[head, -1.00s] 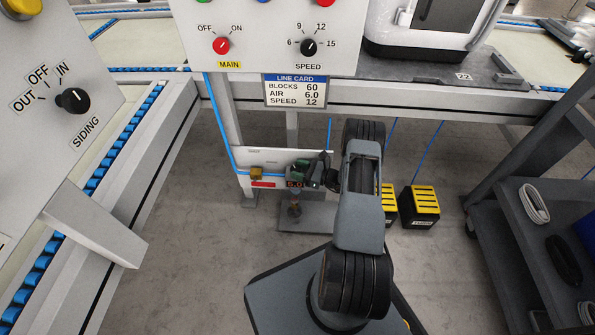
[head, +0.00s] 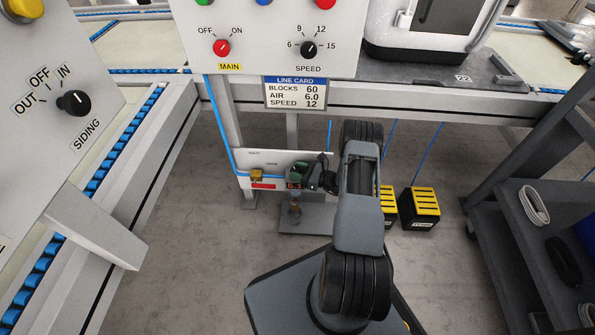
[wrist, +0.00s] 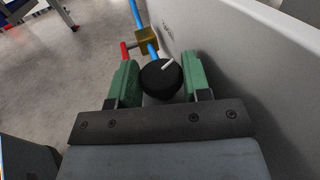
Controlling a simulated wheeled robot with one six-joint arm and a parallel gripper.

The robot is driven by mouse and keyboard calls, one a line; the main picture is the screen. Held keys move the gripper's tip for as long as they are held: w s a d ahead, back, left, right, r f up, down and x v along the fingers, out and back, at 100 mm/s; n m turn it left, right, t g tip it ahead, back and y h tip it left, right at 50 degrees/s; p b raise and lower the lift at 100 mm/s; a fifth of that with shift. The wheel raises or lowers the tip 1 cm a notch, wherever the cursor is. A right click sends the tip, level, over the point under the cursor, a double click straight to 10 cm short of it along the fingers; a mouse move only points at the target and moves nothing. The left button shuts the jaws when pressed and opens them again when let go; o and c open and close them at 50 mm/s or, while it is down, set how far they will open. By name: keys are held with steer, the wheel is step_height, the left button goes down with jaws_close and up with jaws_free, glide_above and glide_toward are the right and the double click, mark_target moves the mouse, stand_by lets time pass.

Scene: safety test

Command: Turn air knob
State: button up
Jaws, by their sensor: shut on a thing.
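The air knob (wrist: 160,80) is round and black with a white pointer line, which points up and to the right in the wrist view. My gripper (wrist: 163,74) has its green fingers on either side of the knob and is shut on it. In the head view my gripper (head: 300,171) is at the low white panel (head: 256,160), and it hides the knob there. A small red-digit display (head: 294,185) sits just below it, partly covered and too small to read surely. The line card (head: 296,93) reads AIR 6.0.
A brass fitting (wrist: 147,40) with a red lever (wrist: 124,51) sits on the blue hose beyond the knob. Yellow-topped black boxes (head: 424,203) stand on the floor to the right. A dark cart (head: 535,240) stands at far right.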

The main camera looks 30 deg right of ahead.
steer(key=m+t+h, duration=0.1)
steer(key=m+t+h+p, duration=0.1)
steer(key=h, duration=0.1)
steer(key=shift+s+a+r+m, duration=0.1)
steer(key=shift+a+m, duration=0.05)
steer(key=shift+m, duration=0.15)
steer(key=shift+m+t+h+p, duration=0.55)
steer(key=shift+m+t+h, duration=0.55)
steer(key=shift+h, duration=0.7)
steer(key=shift+m+h, duration=0.4)
steer(key=shift+h, duration=0.1)
steer(key=o, duration=0.6)
steer(key=p+v, duration=0.3)
steer(key=v, duration=1.1)
